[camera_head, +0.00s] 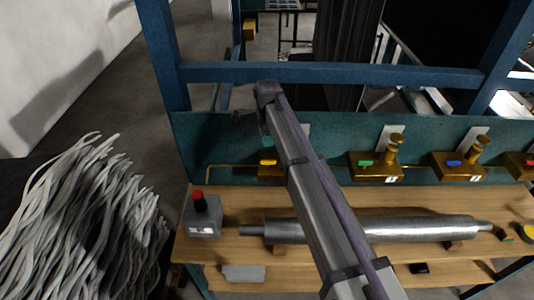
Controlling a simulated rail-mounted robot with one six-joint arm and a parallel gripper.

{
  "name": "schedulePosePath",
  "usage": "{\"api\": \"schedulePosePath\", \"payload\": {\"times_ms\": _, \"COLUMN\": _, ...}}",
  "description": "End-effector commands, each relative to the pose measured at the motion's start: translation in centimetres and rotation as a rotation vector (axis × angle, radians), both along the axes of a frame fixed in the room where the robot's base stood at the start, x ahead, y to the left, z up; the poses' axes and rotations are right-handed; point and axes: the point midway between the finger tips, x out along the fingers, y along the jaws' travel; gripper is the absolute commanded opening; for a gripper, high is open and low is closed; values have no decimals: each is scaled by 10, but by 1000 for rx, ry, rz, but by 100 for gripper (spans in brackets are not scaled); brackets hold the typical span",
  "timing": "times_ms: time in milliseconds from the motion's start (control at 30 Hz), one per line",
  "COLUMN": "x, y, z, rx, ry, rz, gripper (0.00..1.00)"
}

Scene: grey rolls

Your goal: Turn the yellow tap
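Brass taps with green (366,162), blue (454,162) and red (530,162) markings stand to the right. A grey roll (400,230) lies on the wooden table (340,200). A grey box with a red button (202,215) sits at left. A blue frame (330,72) rises behind.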

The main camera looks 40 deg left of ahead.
Motion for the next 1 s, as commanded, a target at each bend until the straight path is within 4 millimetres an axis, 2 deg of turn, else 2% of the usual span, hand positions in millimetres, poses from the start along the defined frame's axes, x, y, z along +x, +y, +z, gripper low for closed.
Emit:
{"api": "schedulePosePath", "payload": {"times_ms": 100, "x": -2, "y": -3, "z": -1, "rx": 0, "ry": 0, "rz": -146, "gripper": 39}}
{"api": "schedulePosePath", "payload": {"times_ms": 333, "x": -1, "y": -4, "z": -10, "rx": 0, "ry": 0, "rz": -170, "gripper": 39}}
{"api": "schedulePosePath", "payload": {"times_ms": 467, "x": -1, "y": -4, "z": -32, "rx": 0, "ry": 0, "rz": -169, "gripper": 39}}
{"api": "schedulePosePath", "payload": {"times_ms": 733, "x": -1, "y": -5, "z": -96, "rx": 0, "ry": 0, "rz": -168, "gripper": 39}}
{"api": "schedulePosePath", "payload": {"times_ms": 833, "x": -1, "y": -5, "z": -109, "rx": 0, "ry": 0, "rz": -168, "gripper": 39}}
{"api": "schedulePosePath", "payload": {"times_ms": 1000, "x": -1, "y": -5, "z": -110, "rx": 0, "ry": 0, "rz": -168, "gripper": 39}}
